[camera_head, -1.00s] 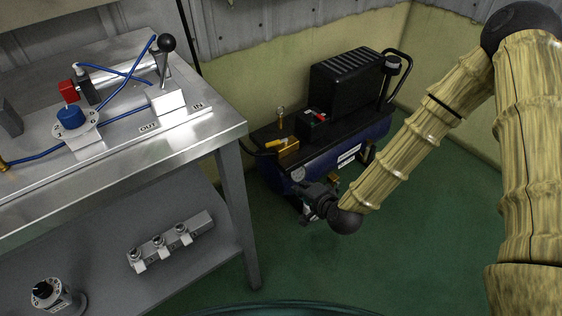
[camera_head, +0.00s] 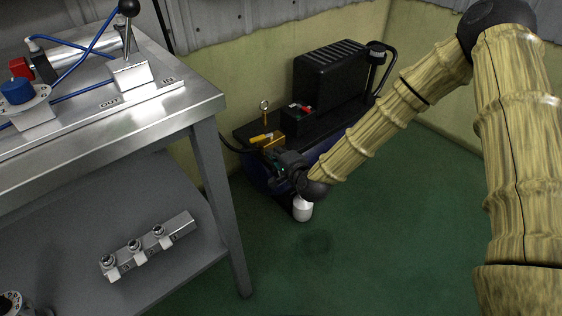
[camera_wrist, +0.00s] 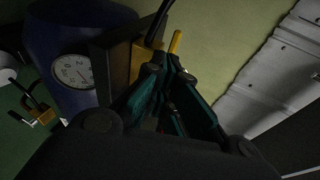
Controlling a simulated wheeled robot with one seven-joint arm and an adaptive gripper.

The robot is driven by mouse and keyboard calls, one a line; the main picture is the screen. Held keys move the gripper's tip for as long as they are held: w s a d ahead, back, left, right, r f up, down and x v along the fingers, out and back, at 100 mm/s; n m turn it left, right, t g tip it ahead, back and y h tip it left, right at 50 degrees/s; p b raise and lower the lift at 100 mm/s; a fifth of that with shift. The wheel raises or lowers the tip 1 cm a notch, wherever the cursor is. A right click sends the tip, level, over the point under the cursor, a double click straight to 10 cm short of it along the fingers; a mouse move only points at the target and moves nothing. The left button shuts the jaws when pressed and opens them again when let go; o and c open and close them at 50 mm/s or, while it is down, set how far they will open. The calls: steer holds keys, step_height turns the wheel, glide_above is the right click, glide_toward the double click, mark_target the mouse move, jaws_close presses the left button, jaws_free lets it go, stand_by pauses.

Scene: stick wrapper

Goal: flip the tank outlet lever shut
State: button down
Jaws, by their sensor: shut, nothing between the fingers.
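The tank outlet lever is a small yellow handle (camera_head: 261,138) on a brass block (camera_head: 272,143) at the left end of the dark blue compressor tank (camera_head: 256,176). In the wrist view the yellow lever (camera_wrist: 175,42) stands just beyond my fingertips, and a brass-coloured block (camera_wrist: 118,58) sits beside it. My gripper (camera_head: 272,157) is shut and empty, close below the lever in the head view. In the wrist view my teal fingers (camera_wrist: 168,72) point towards the lever. I cannot tell whether they touch it. My wrist and forearm hide part of the tank.
A round white gauge (camera_wrist: 72,70) and a brass padlock-like fitting (camera_wrist: 38,112) show near the tank. A black motor housing (camera_head: 328,75) and a curved handle (camera_head: 388,70) top the compressor. A metal workbench (camera_head: 150,125) stands left. Green floor (camera_head: 380,220) is clear on the right.

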mark_target(262, 140)
steer(key=b+x, duration=0.1)
steer(key=x, duration=0.1)
steer(key=b+x, duration=0.1)
steer(key=x, duration=0.2)
steer(key=shift+w+r, duration=0.15)
steer(key=shift+r, duration=0.05)
steer(key=shift+w+a+r, duration=0.1)
steer(key=shift+w+a, duration=0.25)
steer(key=shift+w, duration=0.4)
